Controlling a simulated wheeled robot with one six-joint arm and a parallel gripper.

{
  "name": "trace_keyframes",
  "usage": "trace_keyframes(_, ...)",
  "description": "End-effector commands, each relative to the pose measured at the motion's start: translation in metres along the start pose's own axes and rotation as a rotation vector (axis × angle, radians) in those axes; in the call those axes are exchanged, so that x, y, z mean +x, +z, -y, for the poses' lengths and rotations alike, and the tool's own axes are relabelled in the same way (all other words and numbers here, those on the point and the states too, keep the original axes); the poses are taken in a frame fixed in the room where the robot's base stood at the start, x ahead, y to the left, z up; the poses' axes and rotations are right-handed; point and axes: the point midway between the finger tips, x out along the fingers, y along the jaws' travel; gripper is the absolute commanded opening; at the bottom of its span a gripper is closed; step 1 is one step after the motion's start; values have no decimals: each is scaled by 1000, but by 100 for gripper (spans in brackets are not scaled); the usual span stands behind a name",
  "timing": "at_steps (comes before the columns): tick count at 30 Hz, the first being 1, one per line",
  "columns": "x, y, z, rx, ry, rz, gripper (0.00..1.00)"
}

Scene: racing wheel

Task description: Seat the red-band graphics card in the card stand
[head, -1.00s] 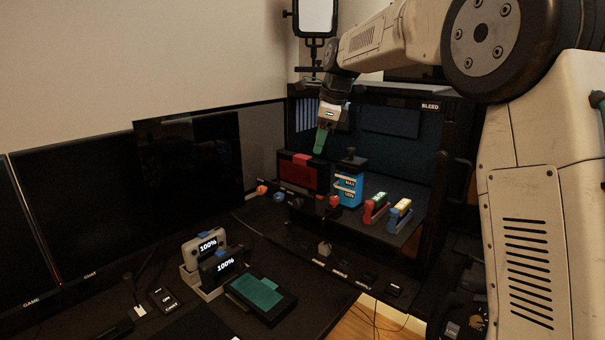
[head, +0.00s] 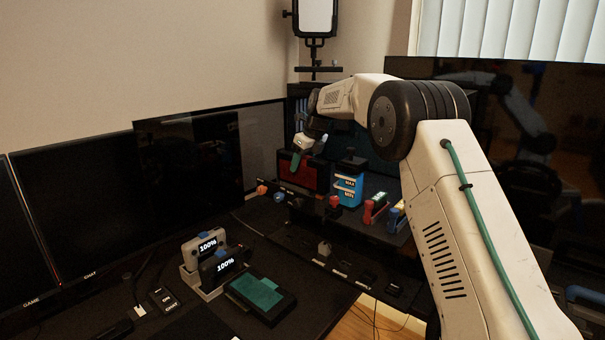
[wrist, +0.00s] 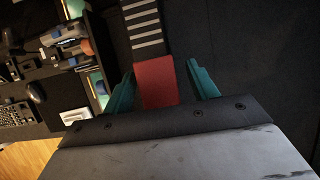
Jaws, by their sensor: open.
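The red-band graphics card (head: 308,178) stands upright as a dark box with a dark red face, in the open case at the back. In the wrist view, its red band (wrist: 155,80) sits between my two teal fingers, with a grey-striped dark part beyond it. My gripper (head: 296,162) is at the card's upper left in the head view and hides part of its top. In the wrist view my gripper (wrist: 161,88) is open, with a gap visible on each side of the band. I cannot single out the card stand with certainty.
Red (head: 374,207) and blue-based modules stand further right. A grey holder with two "100%" units (head: 213,262) and a teal-topped dark box (head: 258,294) are at the front. Monitors line the left.

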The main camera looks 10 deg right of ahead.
Motion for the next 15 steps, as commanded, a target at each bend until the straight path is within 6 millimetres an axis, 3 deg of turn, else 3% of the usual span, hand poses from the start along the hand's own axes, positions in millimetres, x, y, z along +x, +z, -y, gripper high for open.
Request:
trace_keyframes(4, 16, 0, -1, -1, 0, 0, 58)
trace_keyframes(15, 17, 0, -1, -1, 0, 0, 58)
